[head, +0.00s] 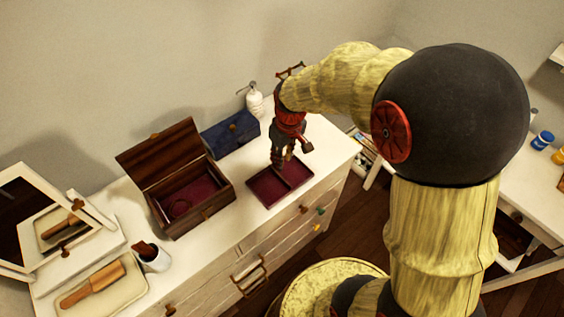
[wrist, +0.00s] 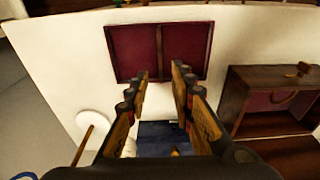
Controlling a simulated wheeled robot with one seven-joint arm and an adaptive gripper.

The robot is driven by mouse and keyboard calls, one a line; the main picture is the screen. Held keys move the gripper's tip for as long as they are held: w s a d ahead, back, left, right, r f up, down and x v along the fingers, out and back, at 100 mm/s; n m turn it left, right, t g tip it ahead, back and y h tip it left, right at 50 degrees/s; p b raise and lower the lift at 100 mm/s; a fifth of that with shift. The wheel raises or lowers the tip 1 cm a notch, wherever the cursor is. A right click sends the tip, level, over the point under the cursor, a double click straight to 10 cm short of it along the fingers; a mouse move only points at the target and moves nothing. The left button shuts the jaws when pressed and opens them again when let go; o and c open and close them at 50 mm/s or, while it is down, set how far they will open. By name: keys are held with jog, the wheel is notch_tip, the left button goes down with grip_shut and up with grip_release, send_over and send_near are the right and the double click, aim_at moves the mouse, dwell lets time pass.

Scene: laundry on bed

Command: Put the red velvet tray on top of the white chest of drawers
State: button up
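The red velvet tray (head: 264,190) has a dark wooden rim and a divider making two compartments. It looks to lie flat on top of the white chest of drawers (head: 328,150), near its front edge. My gripper (head: 283,165) points down over the tray's middle. In the wrist view, my gripper's fingers (wrist: 160,70) are apart, with the tray's divider (wrist: 159,48) in line with the gap between them. The tray's velvet floor (wrist: 187,48) looks empty. Nothing is held. I cannot tell whether the fingertips touch the tray.
An open wooden box (head: 160,158) with red lining stands left of the tray. A blue box (head: 229,133) and a white bottle (head: 254,101) stand behind. A mirror (head: 35,215), a white cup (head: 152,257) and a brush tray (head: 125,285) are at the left.

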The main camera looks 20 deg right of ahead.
jog(key=s+a+r+m+t, duration=0.1)
jog(key=s+r+m+t, duration=0.2)
jog(key=s+r, duration=1.6)
jog(key=shift+a+r+m+t, duration=0.25)
jog(key=shift+a+m+t, duration=0.05)
jog(key=shift+t, duration=0.3)
